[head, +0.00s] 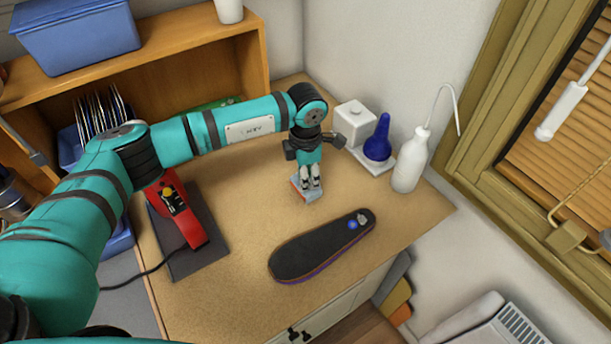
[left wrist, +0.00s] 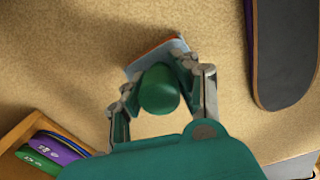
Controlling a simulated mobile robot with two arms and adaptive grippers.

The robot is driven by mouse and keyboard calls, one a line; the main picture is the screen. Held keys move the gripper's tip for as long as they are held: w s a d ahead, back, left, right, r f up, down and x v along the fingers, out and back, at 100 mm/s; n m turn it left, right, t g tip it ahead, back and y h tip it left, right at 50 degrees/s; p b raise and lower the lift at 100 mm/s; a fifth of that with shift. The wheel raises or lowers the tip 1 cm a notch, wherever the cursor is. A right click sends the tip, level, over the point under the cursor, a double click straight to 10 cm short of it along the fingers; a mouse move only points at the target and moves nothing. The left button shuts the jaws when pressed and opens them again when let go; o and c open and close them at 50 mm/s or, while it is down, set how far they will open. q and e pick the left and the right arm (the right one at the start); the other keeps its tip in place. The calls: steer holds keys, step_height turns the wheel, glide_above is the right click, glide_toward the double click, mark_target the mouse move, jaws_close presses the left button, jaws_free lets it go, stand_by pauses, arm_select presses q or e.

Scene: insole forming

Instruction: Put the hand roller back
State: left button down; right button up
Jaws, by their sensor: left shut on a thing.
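My left gripper (head: 310,184) points down over the worktop, behind the dark insole, with its fingers closed around the hand roller. In the left wrist view the roller's rounded green handle end (left wrist: 159,89) shows between the two fingers. Below it is a small pale blue and red piece (head: 305,194), at or just above the worktop. I cannot tell whether this piece is part of the roller or a rest under it, nor whether it touches the board. The fingers hide most of the roller. My right gripper is out of view.
A black insole (head: 320,248) lies in front of the gripper. A red heat tool (head: 178,210) stands on a dark mat at left. A white box (head: 354,122), blue bulb (head: 378,140) and white bottle (head: 410,162) stand behind right. A wooden shelf (head: 190,62) is at back left.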

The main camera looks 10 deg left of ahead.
arm_select(q)
steer(key=shift+s+f, duration=0.25)
steer(key=shift+f, duration=0.25)
steer(key=c, duration=1)
jaws_free()
steer(key=shift+a+f, duration=0.1)
steer(key=shift+f, duration=0.05)
steer(key=shift+w+r, duration=0.1)
steer(key=shift+r, duration=0.35)
steer(key=shift+r+p, duration=0.5)
steer(key=shift+p, duration=0.35)
step_height(320, 180, up, 11)
steer(key=b, duration=0.3)
steer(key=shift+f+b, duration=0.1)
steer(key=shift+b, duration=0.2)
steer(key=shift+r, duration=0.5)
